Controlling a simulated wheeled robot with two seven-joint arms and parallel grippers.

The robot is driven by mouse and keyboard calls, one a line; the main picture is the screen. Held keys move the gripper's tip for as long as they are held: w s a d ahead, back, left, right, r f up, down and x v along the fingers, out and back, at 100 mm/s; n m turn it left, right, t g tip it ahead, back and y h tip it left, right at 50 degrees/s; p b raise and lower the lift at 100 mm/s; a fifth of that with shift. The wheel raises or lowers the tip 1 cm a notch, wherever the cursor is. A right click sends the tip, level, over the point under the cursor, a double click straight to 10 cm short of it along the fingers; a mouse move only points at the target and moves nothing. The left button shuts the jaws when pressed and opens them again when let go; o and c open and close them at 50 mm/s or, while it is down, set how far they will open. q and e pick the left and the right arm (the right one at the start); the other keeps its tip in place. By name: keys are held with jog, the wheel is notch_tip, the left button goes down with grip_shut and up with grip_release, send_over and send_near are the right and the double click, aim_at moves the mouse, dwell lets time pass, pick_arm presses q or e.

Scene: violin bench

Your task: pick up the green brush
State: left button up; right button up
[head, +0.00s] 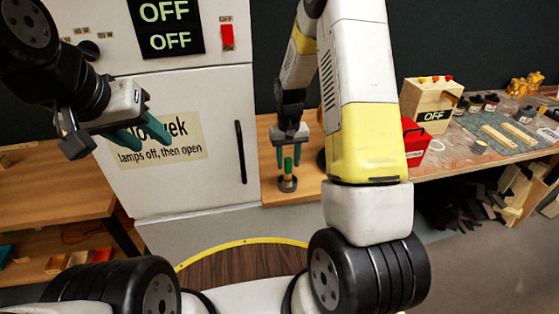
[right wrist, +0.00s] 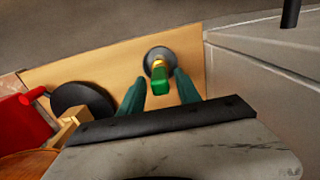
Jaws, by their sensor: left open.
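The green brush (head: 288,163) stands upright on the wooden bench beside the white cabinet. Its green handle points up, with a dark round part (head: 287,185) at its foot. In the right wrist view the green handle (right wrist: 160,84) and a yellow collar show between my fingers. My right gripper (head: 289,157) is above the bench, pointing down, with one finger on each side of the handle. The right wrist view (right wrist: 159,88) shows its fingers open, with gaps beside the handle. My left gripper (head: 133,122) is open and empty in front of the cabinet, far left of the brush.
The white cabinet (head: 222,190) with a black handle stands left of the brush. A red bin (head: 414,140) and a wooden box marked OFF (head: 430,100) are to the right. In the right wrist view a dark round object (right wrist: 82,103) stands left of my fingers.

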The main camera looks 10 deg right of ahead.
grip_shut()
jog(key=shift+r, duration=0.15)
